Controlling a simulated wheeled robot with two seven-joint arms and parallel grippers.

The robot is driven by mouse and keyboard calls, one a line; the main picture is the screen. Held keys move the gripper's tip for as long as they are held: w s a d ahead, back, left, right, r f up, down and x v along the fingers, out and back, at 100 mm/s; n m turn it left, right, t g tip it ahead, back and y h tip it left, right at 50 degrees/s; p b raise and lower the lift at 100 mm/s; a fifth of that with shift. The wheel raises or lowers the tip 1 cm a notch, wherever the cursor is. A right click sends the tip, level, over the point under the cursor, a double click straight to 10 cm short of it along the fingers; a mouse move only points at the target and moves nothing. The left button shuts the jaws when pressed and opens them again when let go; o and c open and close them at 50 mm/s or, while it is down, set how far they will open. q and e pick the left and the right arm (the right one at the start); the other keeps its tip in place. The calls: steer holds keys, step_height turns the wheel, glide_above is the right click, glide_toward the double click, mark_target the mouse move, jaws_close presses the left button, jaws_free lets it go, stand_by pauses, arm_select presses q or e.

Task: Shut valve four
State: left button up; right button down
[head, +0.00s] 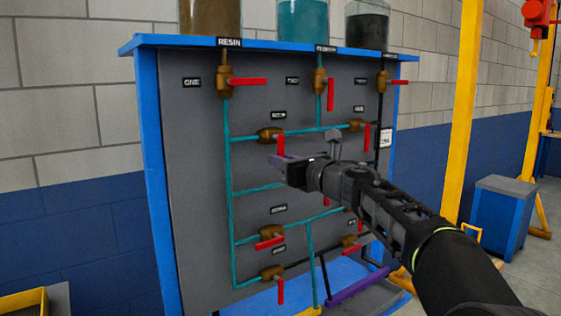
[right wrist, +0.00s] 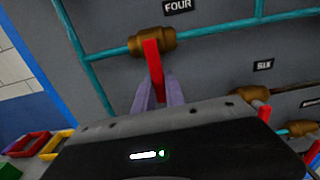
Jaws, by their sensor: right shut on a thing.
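Valve four is the brown valve (head: 270,135) on the upper horizontal teal pipe of the grey panel. In the right wrist view its brown body (right wrist: 152,42) sits under a label reading FOUR (right wrist: 178,5). Its red handle (right wrist: 153,66) hangs down, roughly crosswise to the pipe; the handle's upper part (head: 281,144) also shows in the head view. My right gripper (head: 276,160) is at the handle's lower part. In the right wrist view its purple fingers (right wrist: 156,92) are shut on the handle, hiding its lower end. My left gripper is not in view.
Several other brown valves with red handles surround it, including valve six (right wrist: 250,97) and one on the right (head: 356,125). Jars (head: 303,20) stand on the blue frame's top. A yellow post (head: 467,110) and a blue cabinet (head: 503,215) stand to the right.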

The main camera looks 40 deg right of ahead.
steer(key=shift+f, duration=0.15)
steer(key=c, duration=1.4)
jaws_free()
steer(key=shift+s, duration=0.1)
steer(key=s+b, duration=0.1)
steer(key=s, duration=0.6)
steer(key=shift+s, duration=0.3)
